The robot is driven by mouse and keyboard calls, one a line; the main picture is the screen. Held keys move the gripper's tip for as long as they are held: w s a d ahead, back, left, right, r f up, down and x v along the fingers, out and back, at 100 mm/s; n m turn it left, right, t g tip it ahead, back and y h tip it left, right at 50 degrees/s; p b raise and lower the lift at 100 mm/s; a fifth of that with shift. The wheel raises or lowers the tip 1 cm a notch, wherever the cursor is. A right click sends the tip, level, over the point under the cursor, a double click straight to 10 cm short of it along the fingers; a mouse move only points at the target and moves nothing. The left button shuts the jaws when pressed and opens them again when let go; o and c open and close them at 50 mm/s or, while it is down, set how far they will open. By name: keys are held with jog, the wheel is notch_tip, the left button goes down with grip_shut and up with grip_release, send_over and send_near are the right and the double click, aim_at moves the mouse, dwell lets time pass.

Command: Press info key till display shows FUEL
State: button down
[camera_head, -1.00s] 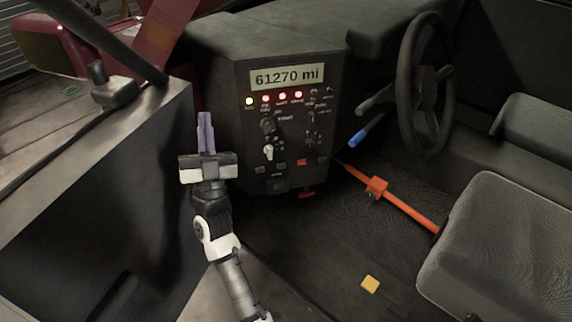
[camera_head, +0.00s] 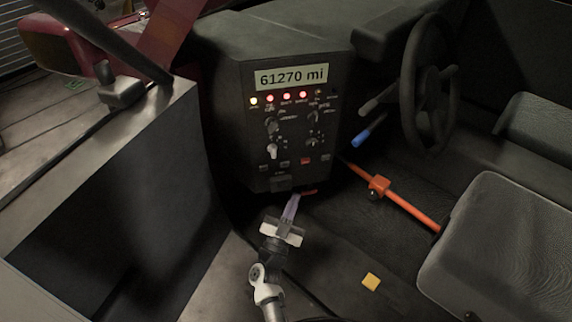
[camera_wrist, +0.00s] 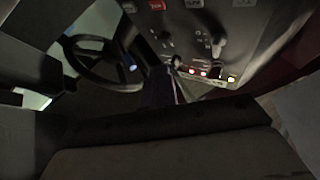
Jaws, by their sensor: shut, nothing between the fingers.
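The display (camera_head: 291,77) on the dark centre console reads "61270 mi". Below it is a row of lit lamps (camera_head: 286,97), one yellow and several red. Under them are knobs and a lower row of small keys (camera_head: 284,164), one of them red (camera_head: 305,160). The key labels are too small to read, so I cannot tell which is the info key. My gripper (camera_head: 291,205) is shut and empty, below the console's lower edge and pointing up toward it. In the wrist view the console face (camera_wrist: 205,25) appears upside down at the top.
A steering wheel (camera_head: 428,85) stands right of the console, with a blue-tipped lever (camera_head: 361,137) beside it. An orange bar (camera_head: 400,205) crosses to the grey seat (camera_head: 500,250). A yellow block (camera_head: 371,282) lies on the floor. A dark panel (camera_head: 120,210) stands at left.

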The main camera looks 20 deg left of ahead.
aim_at(285, 164)
jog(key=w+a+b, duration=0.1)
jog(key=w, duration=0.1)
jog(key=w+a, duration=0.1)
jog(key=w+a+b, duration=0.1)
jog(key=w+a, duration=0.1)
jog(key=shift+w+b, duration=0.35)
jog(key=shift+w+a, duration=0.55)
jog(key=shift+w, duration=0.2)
dwell(1.6)
jog(key=shift+w+a, duration=0.25)
jog(key=shift+w, duration=0.1)
jog(key=shift+w+a, duration=0.2)
jog(key=shift+w, duration=0.1)
dwell(0.6)
jog(key=shift+s+d+p, duration=0.3)
jog(key=shift+s+d, duration=0.15)
jog(key=shift+s, duration=0.2)
jog(key=shift+s, duration=0.1)
